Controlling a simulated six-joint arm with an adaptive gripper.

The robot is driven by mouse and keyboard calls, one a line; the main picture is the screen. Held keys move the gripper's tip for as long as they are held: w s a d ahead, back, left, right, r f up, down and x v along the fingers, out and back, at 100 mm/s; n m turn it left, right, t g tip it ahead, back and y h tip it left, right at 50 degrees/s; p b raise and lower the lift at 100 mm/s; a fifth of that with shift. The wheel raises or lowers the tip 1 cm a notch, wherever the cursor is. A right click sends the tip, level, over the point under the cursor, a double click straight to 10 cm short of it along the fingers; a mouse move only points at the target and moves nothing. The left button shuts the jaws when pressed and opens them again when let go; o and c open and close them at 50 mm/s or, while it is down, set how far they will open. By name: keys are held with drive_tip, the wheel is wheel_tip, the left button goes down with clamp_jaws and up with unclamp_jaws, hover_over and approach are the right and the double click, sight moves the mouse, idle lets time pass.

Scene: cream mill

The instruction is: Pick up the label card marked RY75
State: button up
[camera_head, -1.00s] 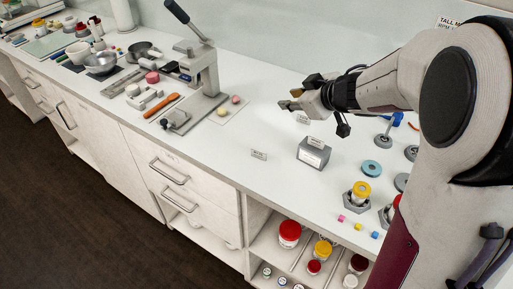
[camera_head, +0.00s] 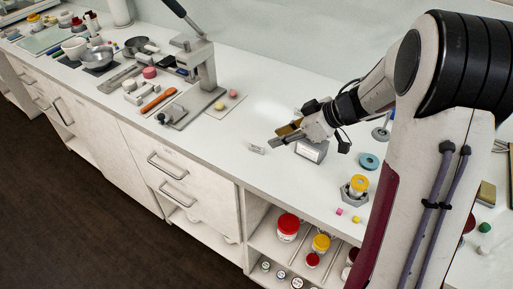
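A small pale label card (camera_head: 256,149) with dark print stands on the white counter, in the middle of the view. Its print is too small to read, so I cannot tell if it says RY75. My gripper (camera_head: 281,135) is just to the right of this card, with its fingers pointing left towards it. The two fingers are apart, with nothing seen between them. A grey block (camera_head: 312,152) with a white label on its front sits behind and below my gripper, which partly hides it. The other small cards near the block are hidden now.
A bench press (camera_head: 197,65) stands at the left, with an orange-handled tool (camera_head: 158,102) beside it. A blue-green ring (camera_head: 369,161) and a yellow-capped jar (camera_head: 358,184) in a hex holder stand to the right. The counter left of the card is clear.

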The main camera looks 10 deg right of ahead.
sight(263, 147)
drive_tip(key=shift+x, duration=1.3)
drive_tip(key=shift+f, duration=0.1)
drive_tip(key=shift+w+a+f, duration=0.15)
drive_tip(key=shift+a+f, duration=0.4)
drive_tip(key=shift+f, duration=0.2)
drive_tip(key=shift+w+a+f, duration=0.2)
drive_tip(key=shift+a+f, duration=0.35)
drive_tip(key=shift+f, duration=0.2)
drive_tip(key=shift+w+a+f, duration=0.35)
drive_tip(key=shift+a+f, duration=0.05)
drive_tip(key=shift+f, duration=0.1)
clamp_jaws()
